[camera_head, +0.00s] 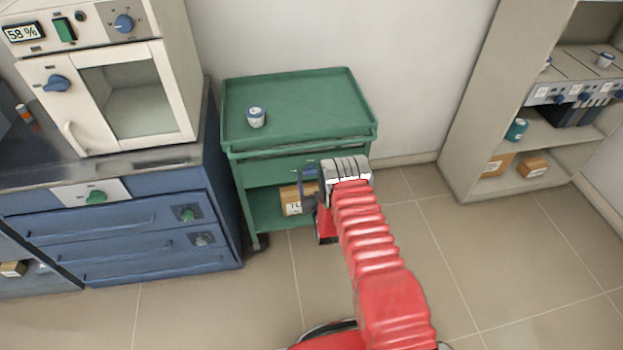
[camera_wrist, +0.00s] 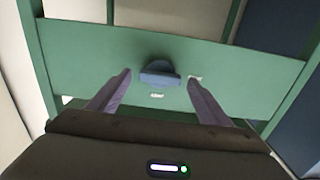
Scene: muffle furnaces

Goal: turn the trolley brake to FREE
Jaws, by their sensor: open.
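The green trolley (camera_head: 298,110) stands against the wall, right of the blue cabinet, in the head view. In the wrist view its green panel (camera_wrist: 90,60) fills the middle and carries a blue brake knob (camera_wrist: 160,73). One small white label lies just below the knob and another to its right; I cannot read either. My gripper (camera_wrist: 160,80) is open, one finger to each side of the knob and apart from it.
A furnace (camera_head: 125,90) sits on the blue cabinet (camera_head: 120,235) at left. A shelf unit (camera_head: 470,140) stands at right.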

